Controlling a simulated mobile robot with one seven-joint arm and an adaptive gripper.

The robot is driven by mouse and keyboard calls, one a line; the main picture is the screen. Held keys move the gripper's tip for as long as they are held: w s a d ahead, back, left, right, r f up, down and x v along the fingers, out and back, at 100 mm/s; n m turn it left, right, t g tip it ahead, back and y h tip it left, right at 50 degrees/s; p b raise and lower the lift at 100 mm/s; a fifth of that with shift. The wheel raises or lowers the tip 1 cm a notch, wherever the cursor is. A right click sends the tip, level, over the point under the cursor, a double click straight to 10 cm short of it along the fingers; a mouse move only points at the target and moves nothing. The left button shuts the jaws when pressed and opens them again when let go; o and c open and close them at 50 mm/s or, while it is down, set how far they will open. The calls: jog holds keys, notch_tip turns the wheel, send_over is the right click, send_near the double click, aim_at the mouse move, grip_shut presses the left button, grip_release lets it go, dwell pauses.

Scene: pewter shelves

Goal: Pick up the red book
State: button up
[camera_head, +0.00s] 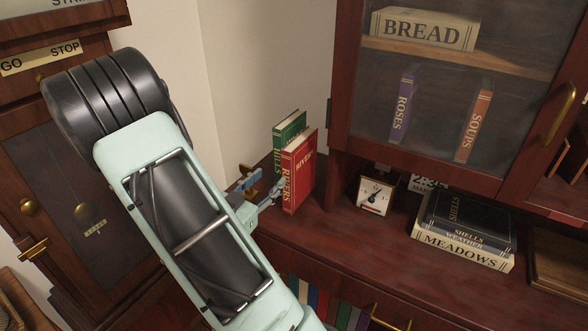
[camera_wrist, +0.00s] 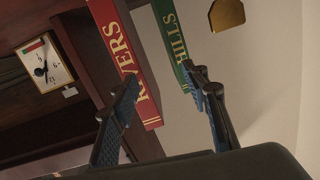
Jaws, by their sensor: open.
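The red book (camera_head: 299,172), its spine marked RIVERS, stands upright on the wooden counter. It also shows in the wrist view (camera_wrist: 122,50). A green book (camera_head: 288,132) marked HILLS stands just behind and beside it. My gripper (camera_head: 270,180) is open and empty, at the spine side of the red book. In the wrist view, the left finger of my gripper (camera_wrist: 162,76) overlaps the red spine and the right finger overlaps the green book (camera_wrist: 175,50). I cannot tell whether either finger touches a book.
A small clock (camera_head: 374,195) and a stack of books (camera_head: 462,252) stand to the right on the counter (camera_head: 335,240). A glass-fronted cabinet (camera_head: 350,154) overhangs the back right. The wall (camera_head: 240,80) is close behind the green book.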

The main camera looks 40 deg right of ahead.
aim_at(286, 177)
jog(key=shift+g+h, duration=0.5)
jog(key=shift+h, duration=0.3)
jog(key=d, duration=0.2)
jog(key=s+d, duration=0.1)
jog(key=d, duration=0.1)
jog(key=s+d+b, duration=0.1)
jog(key=d, duration=0.1)
jog(key=shift+r, duration=0.1)
jog(key=shift+b+x, duration=0.6)
jog(key=shift+x, duration=2.5)
jog(key=shift+w+r, duration=0.15)
jog(key=shift+a, duration=0.1)
grip_shut()
